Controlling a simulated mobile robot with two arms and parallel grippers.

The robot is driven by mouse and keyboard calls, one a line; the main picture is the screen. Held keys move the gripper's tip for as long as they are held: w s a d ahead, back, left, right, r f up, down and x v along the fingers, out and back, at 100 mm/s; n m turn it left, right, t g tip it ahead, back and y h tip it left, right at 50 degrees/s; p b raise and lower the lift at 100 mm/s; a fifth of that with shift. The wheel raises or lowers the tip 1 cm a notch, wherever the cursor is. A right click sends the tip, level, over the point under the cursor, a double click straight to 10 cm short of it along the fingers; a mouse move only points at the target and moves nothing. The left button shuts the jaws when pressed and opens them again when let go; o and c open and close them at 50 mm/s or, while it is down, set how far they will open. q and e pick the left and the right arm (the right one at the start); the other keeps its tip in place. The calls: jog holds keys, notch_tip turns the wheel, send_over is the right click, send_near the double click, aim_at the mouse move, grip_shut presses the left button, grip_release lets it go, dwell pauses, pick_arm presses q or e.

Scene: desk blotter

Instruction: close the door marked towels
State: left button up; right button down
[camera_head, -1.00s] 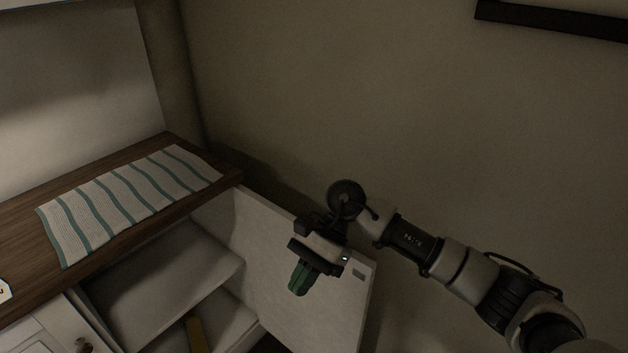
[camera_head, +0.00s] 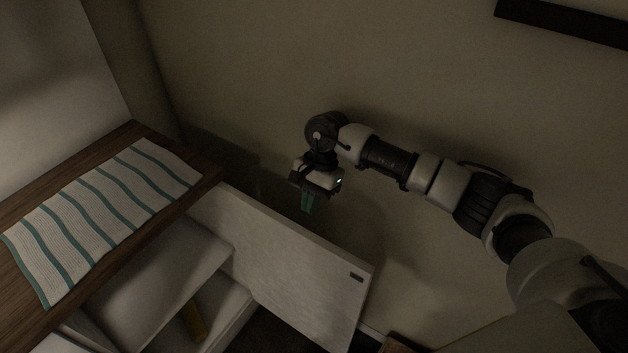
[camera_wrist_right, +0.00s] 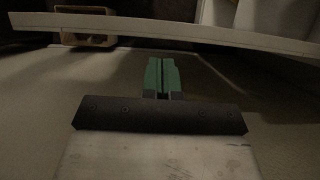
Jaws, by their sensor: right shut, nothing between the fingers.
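An open white cabinet door (camera_head: 290,262) stands swung out from the right end of the cabinet, its inner face toward the head camera. A small dark mark is near its free upper corner. No "towels" marking can be read. My right gripper (camera_head: 308,206), with green fingers shut and empty, is past the door's top edge, on the wall side. In the right wrist view the green fingers (camera_wrist_right: 162,76) point toward the door's long thin edge (camera_wrist_right: 170,32), with a gap visible between. My left gripper is not in view.
A wooden counter (camera_head: 20,285) carries a striped towel (camera_head: 100,205). Below it, the open cabinet shows a shelf (camera_head: 165,280) and a yellowish upright item (camera_head: 194,322). The bare wall (camera_head: 250,80) is behind my right arm. A wooden box (camera_wrist_right: 88,38) shows beyond the door edge.

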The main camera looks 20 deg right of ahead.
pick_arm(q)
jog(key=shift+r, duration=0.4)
pick_arm(e)
jog(key=x, duration=0.3)
jog(key=shift+s+a, duration=0.1)
